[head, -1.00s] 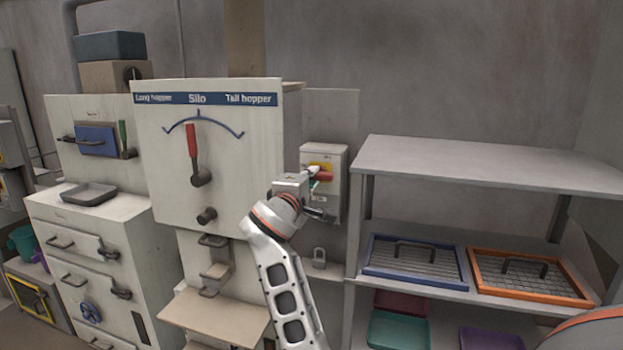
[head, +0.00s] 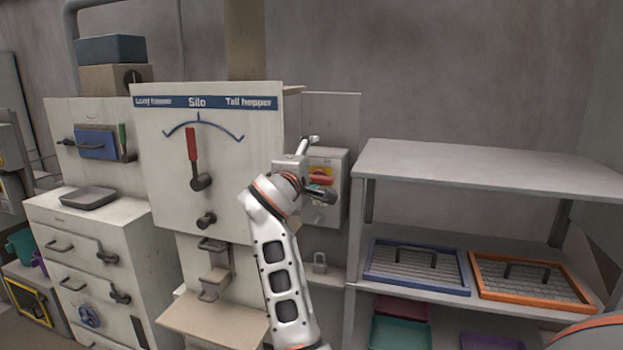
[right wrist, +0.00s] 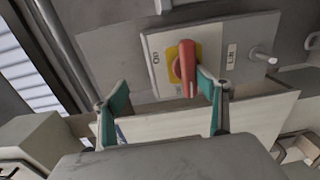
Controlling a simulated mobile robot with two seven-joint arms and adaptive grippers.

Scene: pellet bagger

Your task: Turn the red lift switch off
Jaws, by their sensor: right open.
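The red lift switch (head: 321,180) is a red rotary handle on a yellow plate, on a light grey box right of the silo panel. In the head view the handle lies roughly horizontal. My right gripper (head: 316,167) is in front of the box with its fingers spread wide, one above the handle and one beside its lower side. In the right wrist view, the red handle (right wrist: 187,75) sits between the open teal-padded fingers of the right gripper (right wrist: 163,82), close to the right finger; I cannot tell whether they touch. My left gripper is not in view.
The silo panel (head: 235,140) with its red-handled dial lever (head: 193,150) stands left of the switch. A grey shelf (head: 480,170) with a blue tray (head: 375,280) and an orange tray (head: 480,291) stands at the right.

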